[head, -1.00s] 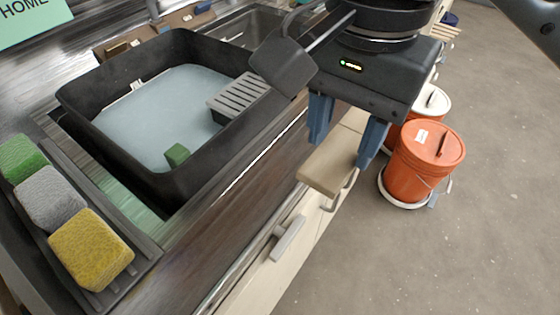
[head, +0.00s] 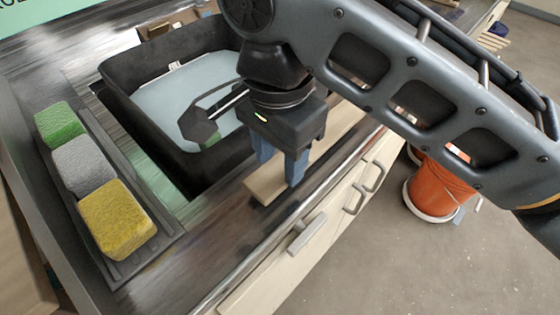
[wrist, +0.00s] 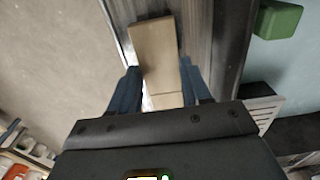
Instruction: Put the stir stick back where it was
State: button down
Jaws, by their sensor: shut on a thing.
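The stir stick is a flat, pale wooden paddle (head: 264,187). My gripper (head: 280,180) is shut on it, with one blue finger on each side. The stick is held over the counter's front edge, in front of the black tub, and its far part shows to the right behind my gripper. Whether it touches the counter cannot be told. In the wrist view the stick (wrist: 153,48) runs between the fingers of my gripper (wrist: 160,78) and past their tips. An orange bucket (head: 438,188) stands on the floor at the right; my arm hides its top.
The black tub (head: 150,128) of pale water is sunk in the counter behind my gripper. Green (head: 60,122), grey (head: 83,165) and yellow (head: 118,218) sponges lie in a dark tray at the left. Cabinet handles (head: 308,233) stick out below the counter. The floor at the lower right is clear.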

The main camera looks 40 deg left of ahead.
notch_tip(320, 180, down, 2)
jog(key=shift+f, duration=0.1)
jog(key=c, duration=0.5)
grip_release()
notch_tip(320, 180, up, 12)
jog(key=p, duration=0.1)
jog(key=shift+s, duration=0.1)
